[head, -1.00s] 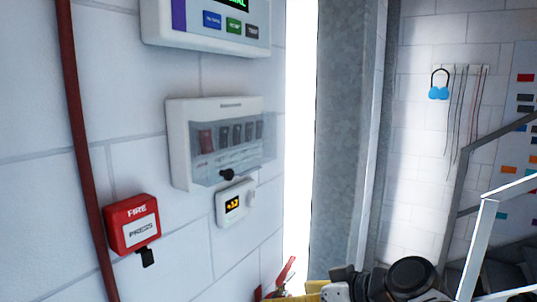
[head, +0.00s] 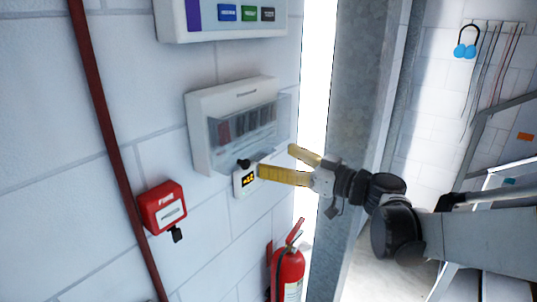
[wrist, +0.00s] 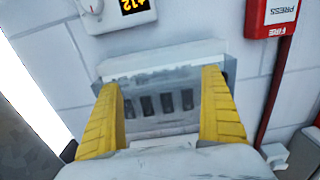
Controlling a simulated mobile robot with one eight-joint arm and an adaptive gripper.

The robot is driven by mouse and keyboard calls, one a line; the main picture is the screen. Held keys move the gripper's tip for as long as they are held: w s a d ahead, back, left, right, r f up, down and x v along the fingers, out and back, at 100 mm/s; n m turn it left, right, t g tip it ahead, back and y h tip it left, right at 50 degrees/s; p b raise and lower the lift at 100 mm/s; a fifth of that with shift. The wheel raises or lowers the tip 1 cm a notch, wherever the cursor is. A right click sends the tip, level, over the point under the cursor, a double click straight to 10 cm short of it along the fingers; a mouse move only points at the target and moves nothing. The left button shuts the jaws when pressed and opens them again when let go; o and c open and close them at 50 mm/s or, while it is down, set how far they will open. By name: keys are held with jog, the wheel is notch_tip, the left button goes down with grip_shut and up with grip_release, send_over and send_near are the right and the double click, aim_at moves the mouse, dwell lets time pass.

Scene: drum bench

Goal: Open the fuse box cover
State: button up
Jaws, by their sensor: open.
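The fuse box (head: 200,122) is a white case on the wall, with a see-through grey cover (head: 263,135) in front of its row of dark switches. My gripper (head: 276,161) has yellow fingers, spread open and empty, just right of the box's lower part in the head view. In the wrist view, which is upside down, the cover (wrist: 160,78) and switches lie between the two fingers of my gripper (wrist: 160,82). I cannot tell whether a finger touches the cover; the knob is not clear there.
A small thermostat (head: 241,183) sits right below the fuse box, close to the fingers. A panel with buttons (head: 225,30) hangs above. A red fire call point (head: 162,207) and a red pipe (head: 103,115) are at left. A fire extinguisher (head: 288,272) stands below.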

jog(key=shift+x, duration=1.4)
jog(key=c, duration=1.5)
jog(key=shift+c, duration=0.2)
jog(key=shift+d+r, duration=0.1)
jog(key=shift+r, duration=0.05)
